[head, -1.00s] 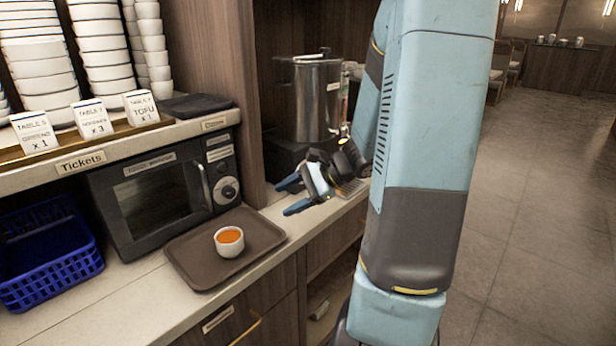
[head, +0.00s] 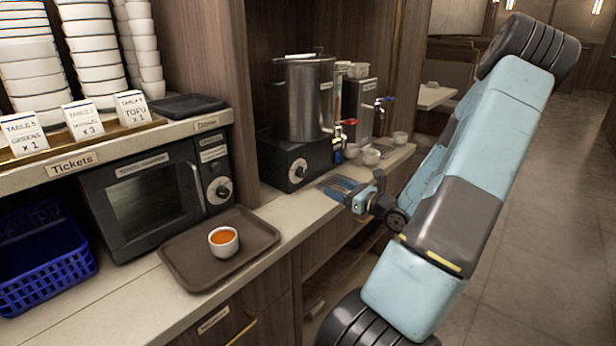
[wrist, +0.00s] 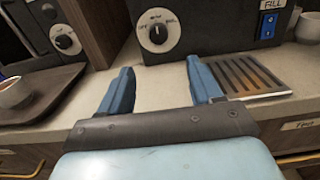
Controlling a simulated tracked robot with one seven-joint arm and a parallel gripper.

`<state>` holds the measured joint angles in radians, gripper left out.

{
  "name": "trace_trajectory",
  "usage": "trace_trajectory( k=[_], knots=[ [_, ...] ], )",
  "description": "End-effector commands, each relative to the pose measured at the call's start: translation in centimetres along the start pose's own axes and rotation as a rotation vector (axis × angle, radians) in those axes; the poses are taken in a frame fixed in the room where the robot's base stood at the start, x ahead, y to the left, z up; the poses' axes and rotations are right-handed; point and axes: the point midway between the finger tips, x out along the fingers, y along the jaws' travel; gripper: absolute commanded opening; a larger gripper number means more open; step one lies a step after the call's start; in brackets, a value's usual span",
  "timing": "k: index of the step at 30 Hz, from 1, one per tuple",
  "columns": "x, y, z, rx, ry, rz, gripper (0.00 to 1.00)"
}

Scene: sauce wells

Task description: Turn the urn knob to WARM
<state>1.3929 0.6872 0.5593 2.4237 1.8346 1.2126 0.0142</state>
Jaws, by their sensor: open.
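The urn (head: 303,100) is a steel cylinder on a black base (head: 290,155) at the back of the counter. Its knob (head: 299,169), a black handle on a white dial, is on the base's front. In the wrist view the knob (wrist: 158,34) is ahead of my gripper, upper middle; the dial lettering is too small to read surely. My gripper (head: 344,188) is open and empty, in front of and right of the knob, near the counter's front edge. In the wrist view its blue fingers (wrist: 162,85) are spread apart below the knob, not touching it.
A drip grille (wrist: 245,75) lies right of the fingers. A second dispenser (head: 360,108) and white cups (head: 371,156) stand to the right. The microwave (head: 150,195) and a brown tray (head: 180,262) with a cup of orange liquid (head: 223,241) are to the left.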

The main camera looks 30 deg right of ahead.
Motion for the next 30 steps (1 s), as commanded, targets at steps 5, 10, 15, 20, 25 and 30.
trace_trajectory(
  k=[5, 10, 15, 20, 25, 30],
  knots=[
    [2.8, 0.2, 0.0, 0.000, -0.001, 0.006, 0.64],
    [5.8, 0.2, 0.0, 0.000, -0.001, 0.006, 0.64],
    [8.8, 0.2, 0.0, -0.001, 0.000, 0.006, 0.64],
    [11.1, 0.3, 0.0, -0.001, 0.000, 0.006, 0.64],
    [12.5, 0.2, 0.0, -0.002, 0.000, 0.005, 0.64],
    [13.0, 0.3, 0.0, -0.003, 0.002, 0.006, 0.64]
  ],
)
